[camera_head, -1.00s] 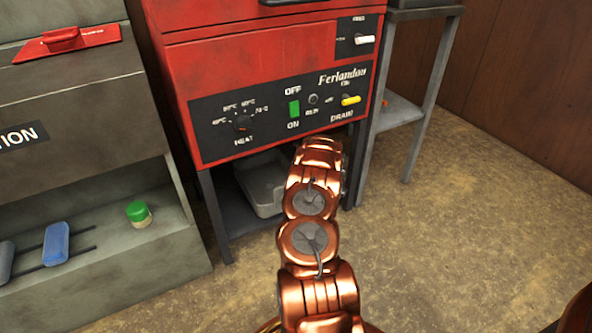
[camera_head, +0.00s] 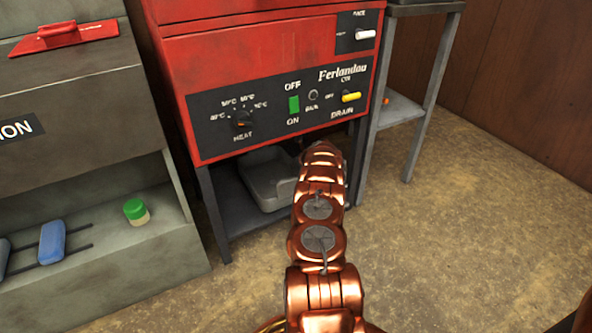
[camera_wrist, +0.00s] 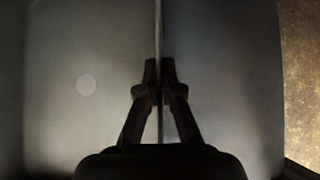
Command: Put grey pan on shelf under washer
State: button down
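The grey pan (camera_head: 264,176) is under the red washer (camera_head: 270,70), between its legs and over the lower shelf (camera_head: 232,208). Whether it rests on the shelf or is slightly raised cannot be told. My arm hides the pan's right part, and my gripper is hidden in the head view. In the wrist view my gripper (camera_wrist: 159,72) has its two fingers close together on either side of a thin upright edge, which looks like the pan's wall (camera_wrist: 159,25). It appears shut on that wall.
The washer's front panel (camera_head: 215,122) is just above the pan. Dark legs (camera_head: 213,215) stand at the sides. A grey cabinet (camera_head: 140,260) with a green-capped jar (camera_head: 135,210) is at left, a grey side table (camera_head: 425,110) at right. The floor (camera_head: 460,240) at right is clear.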

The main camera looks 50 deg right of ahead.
jog(key=shift+f, duration=0.6)
jog(key=shift+d+f, duration=0.1)
jog(key=shift+f, duration=0.05)
jog(key=c, duration=1.3)
grip_release()
jog(key=shift+p+v, duration=0.35)
jog(key=shift+v, duration=0.85)
jog(key=shift+p+v, duration=1.25)
jog(key=shift+v, duration=3.65)
